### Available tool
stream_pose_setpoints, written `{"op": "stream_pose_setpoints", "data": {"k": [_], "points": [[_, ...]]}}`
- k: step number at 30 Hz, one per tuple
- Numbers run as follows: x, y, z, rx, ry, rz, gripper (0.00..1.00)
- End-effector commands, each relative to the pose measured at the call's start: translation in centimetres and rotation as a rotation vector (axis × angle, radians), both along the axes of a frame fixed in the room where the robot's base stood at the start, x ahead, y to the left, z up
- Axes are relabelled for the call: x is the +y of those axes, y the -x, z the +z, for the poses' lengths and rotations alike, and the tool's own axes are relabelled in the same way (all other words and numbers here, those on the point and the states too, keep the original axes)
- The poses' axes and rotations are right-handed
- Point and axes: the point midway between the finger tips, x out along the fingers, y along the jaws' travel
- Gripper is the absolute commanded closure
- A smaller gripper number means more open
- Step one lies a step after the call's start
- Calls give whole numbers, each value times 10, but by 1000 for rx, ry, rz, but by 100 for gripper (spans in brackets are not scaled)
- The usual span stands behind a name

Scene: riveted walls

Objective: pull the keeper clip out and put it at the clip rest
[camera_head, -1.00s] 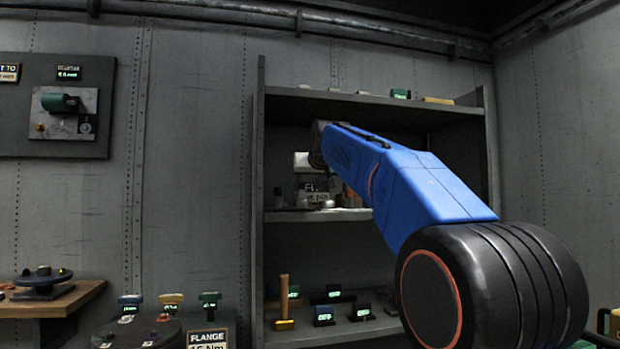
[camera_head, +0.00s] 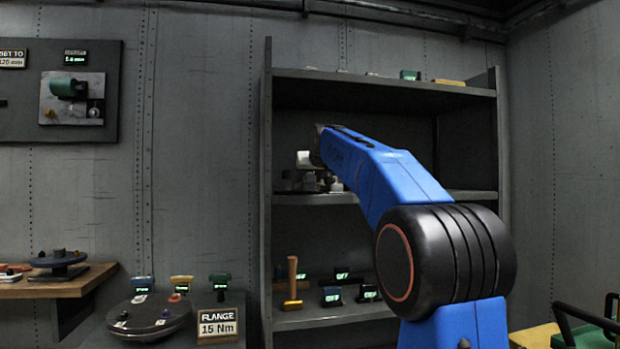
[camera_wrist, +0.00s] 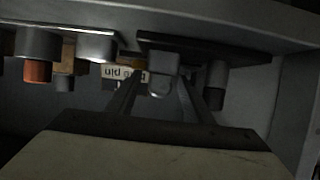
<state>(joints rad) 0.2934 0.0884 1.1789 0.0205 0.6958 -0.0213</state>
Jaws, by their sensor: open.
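My gripper (camera_wrist: 158,92) is open in the wrist view. Its two dark fingers reach toward a pale grey block with a rounded end (camera_wrist: 162,72), which shows between and beyond the fingertips; I see no sure contact. This block is joined to a dark plate (camera_wrist: 215,52). I cannot tell whether the block is the keeper clip. In the head view my gripper is at the middle shelf (camera_head: 318,199), beside small grey parts and largely hidden behind my arm. I cannot make out the clip rest in either view.
In the wrist view, a grey cylinder with an orange-brown end (camera_wrist: 37,70) and a label (camera_wrist: 122,73) appear upside down, left of the fingers. The rack's upper shelf (camera_head: 385,83) lies above the arm. A round table (camera_head: 150,320) and flange sign (camera_head: 218,326) stand lower left.

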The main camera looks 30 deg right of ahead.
Motion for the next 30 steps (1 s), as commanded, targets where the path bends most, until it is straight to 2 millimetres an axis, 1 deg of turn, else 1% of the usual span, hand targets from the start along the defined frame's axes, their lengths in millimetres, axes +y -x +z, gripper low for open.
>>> {"op": "stream_pose_setpoints", "data": {"k": [1, 2, 3, 5, 6, 7, 8, 9, 10, 18, 22, 26, 30], "points": [[0, 0, 0, 0, 0, 0, 53], [0, 0, 0, 0, 0, 0, 55], [0, 0, 0, 0, 0, 0, 65], [0, 0, 0, 0, 0, 0, 79], [0, 0, 0, 0, 0, 0, 89], [0, 0, 0, 0, 0, 0, 89], [0, 0, 0, 0, 0, 0, 89], [0, 0, 0, 0, 0, 0, 58], [0, 0, 0, 0, 0, 0, 53], [0, 1, 0, 0, 0, 0, 53], [1, 5, 3, -1, 0, 0, 53], [5, 17, 8, -1, 0, 0, 53], [10, 36, 16, -2, 1, 0, 53]]}}
